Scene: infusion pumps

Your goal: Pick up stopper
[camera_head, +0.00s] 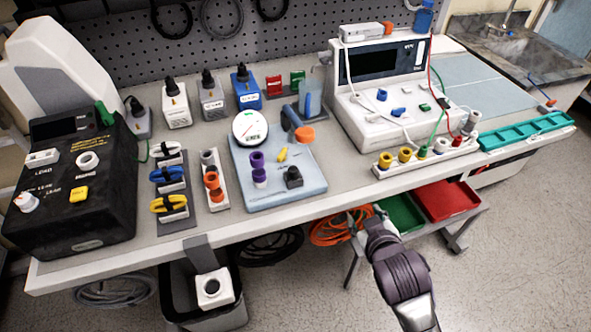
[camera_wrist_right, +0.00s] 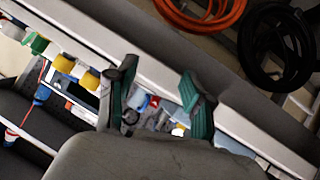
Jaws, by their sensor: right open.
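I cannot tell which piece is the stopper. Stopper-like pieces are a purple pair (camera_head: 258,168) and a dark grey block (camera_head: 293,177) on the pale blue tray (camera_head: 305,197), and an orange pair (camera_head: 213,185) on a white strip left of it. Yellow caps (camera_head: 385,160) stand on the white strip at the right. My right gripper (camera_head: 361,216) is in front of the table edge, apart from all of these. In the right wrist view its green-padded fingers (camera_wrist_right: 160,103) are apart, with nothing gripped. My left gripper is not in view.
A black device (camera_head: 75,190) fills the table's left end; a white console (camera_head: 385,90) stands at the back right. A teal tray (camera_head: 528,130) is at the right. Below the table are red (camera_head: 445,200) and green (camera_head: 403,213) bins and an orange cable coil (camera_head: 332,230).

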